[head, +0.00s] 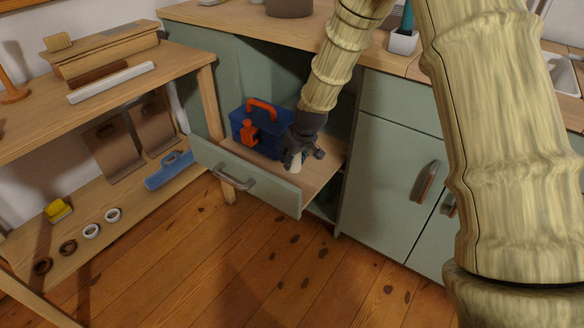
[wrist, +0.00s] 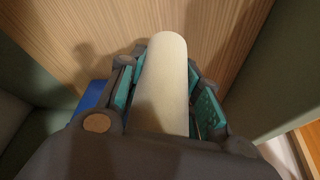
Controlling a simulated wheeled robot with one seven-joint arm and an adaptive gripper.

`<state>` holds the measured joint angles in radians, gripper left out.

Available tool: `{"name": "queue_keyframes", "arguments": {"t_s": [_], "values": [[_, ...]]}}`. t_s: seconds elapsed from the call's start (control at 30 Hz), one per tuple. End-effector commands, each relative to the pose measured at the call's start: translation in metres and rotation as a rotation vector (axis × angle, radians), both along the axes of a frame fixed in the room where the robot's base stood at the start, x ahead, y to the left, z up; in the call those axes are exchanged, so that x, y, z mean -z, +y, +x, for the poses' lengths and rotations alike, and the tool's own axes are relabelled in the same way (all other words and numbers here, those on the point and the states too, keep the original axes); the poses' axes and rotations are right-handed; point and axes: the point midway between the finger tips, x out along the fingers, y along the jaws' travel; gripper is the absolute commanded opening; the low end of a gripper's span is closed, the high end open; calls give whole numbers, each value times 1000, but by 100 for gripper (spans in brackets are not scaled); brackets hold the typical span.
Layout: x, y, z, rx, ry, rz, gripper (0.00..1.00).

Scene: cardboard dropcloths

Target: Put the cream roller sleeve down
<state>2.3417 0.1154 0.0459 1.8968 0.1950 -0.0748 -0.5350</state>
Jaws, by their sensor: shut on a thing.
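The cream roller sleeve (wrist: 162,85) is a pale cylinder between the teal pads of my gripper (wrist: 160,92) in the wrist view. My gripper is shut on it. In the head view my gripper (head: 301,158) is inside the pulled-out drawer (head: 245,180), with the sleeve (head: 296,162) showing as a small pale piece below the fingers. The sleeve's end is over the wooden drawer bottom (head: 318,176); I cannot tell whether it touches.
A blue toolbox (head: 240,123) with an orange handle stands in the drawer, left of my gripper, with an orange item (head: 249,133) by its front. The drawer bottom is bare at the right. A wooden shelf unit (head: 130,72) stands left of the drawer.

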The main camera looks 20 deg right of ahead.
Motion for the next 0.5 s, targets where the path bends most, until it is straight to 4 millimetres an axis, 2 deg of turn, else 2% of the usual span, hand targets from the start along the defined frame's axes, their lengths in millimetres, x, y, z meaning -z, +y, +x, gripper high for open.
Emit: {"name": "queue_keyframes", "arguments": {"t_s": [0.17,0.4,0.5], "values": [[3,2,7,0,-1,0,19],[32,1,6,1,1,1,19],[36,1,6,1,-1,1,19]]}}
